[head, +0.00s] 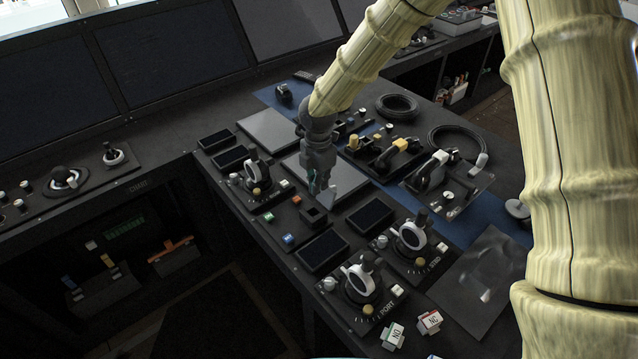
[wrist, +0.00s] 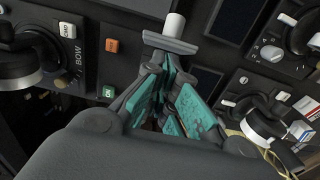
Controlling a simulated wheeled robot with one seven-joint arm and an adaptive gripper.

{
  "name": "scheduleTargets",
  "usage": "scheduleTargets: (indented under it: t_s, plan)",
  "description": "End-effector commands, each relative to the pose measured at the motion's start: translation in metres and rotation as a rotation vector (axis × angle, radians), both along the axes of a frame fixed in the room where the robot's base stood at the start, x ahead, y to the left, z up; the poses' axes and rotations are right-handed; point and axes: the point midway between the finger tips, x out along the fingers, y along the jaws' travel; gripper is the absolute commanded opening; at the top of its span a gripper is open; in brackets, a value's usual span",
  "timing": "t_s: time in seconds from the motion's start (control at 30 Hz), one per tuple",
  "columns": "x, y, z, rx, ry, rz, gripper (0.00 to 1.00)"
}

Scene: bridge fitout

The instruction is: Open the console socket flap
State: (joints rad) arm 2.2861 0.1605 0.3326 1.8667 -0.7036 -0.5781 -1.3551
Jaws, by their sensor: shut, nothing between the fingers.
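My gripper (head: 318,184) points down over the middle of the console, its fingers shut and empty. In the wrist view its teal-padded fingers (wrist: 166,78) meet just beside a grey plate, which looks like the socket flap (wrist: 170,43), with a white cylindrical knob (wrist: 174,23). In the head view the flap (head: 328,196) shows as a small pale piece that seems raised at a steep tilt beside the square dark socket (head: 314,215). Fingertips and flap are very close; I cannot tell whether they touch. The fingers hide most of the socket in the wrist view.
An orange button (head: 297,199), a blue button (head: 288,239) and dark recessed trays (head: 322,251) surround the socket. Lever units labelled BOW (wrist: 35,60) and PORT (head: 361,284) stand nearby.

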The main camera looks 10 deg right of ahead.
Motion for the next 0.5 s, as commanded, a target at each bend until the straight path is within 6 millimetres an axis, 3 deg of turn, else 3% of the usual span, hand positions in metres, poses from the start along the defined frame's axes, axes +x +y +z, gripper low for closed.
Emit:
scheduleTargets:
  t_s: [0.33, 0.5]
  plan:
    - [-0.013, 0.029, 0.015, -0.001, -0.001, -0.002, 0.0]
    - [-0.011, 0.027, 0.032, 0.002, -0.004, -0.007, 0.0]
